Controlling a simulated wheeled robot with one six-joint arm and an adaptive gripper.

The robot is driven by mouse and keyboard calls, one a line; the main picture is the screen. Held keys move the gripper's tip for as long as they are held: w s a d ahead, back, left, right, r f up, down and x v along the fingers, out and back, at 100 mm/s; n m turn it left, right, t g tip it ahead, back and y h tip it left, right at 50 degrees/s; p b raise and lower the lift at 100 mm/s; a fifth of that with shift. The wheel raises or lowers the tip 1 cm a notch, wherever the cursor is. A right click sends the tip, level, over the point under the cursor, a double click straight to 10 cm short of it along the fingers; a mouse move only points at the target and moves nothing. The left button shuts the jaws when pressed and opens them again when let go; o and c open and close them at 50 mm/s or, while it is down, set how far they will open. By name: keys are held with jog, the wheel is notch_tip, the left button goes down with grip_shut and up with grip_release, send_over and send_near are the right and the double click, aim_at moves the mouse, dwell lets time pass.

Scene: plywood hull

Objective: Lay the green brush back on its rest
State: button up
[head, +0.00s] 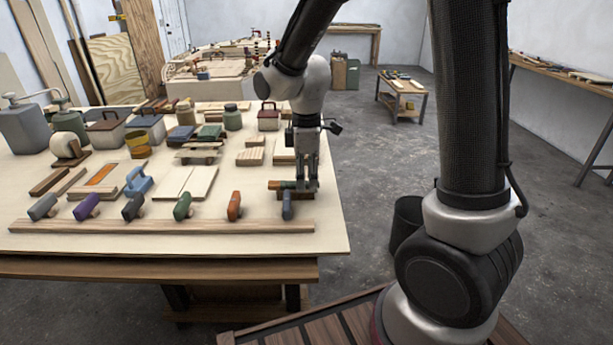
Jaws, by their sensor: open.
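My gripper (308,183) points down at the right end of the near table and is open. A separate green-handled tool (182,207) stands tilted in the front row.
Boards, boxes and jars crowd the table's middle and back. Floor to the right is open around a dark bin (405,222).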

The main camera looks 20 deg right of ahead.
notch_tip(320, 180, up, 12)
dwell(0.5)
dwell(0.3)
jog(key=s+d+r+m+t, duration=0.2)
jog(key=s+d+m, duration=0.5)
jog(key=s, duration=0.2)
jog(key=s+d+r+m+t, duration=0.2)
jog(key=s+d+m, duration=0.5)
jog(key=s, duration=0.2)
jog(key=shift+s, duration=0.35)
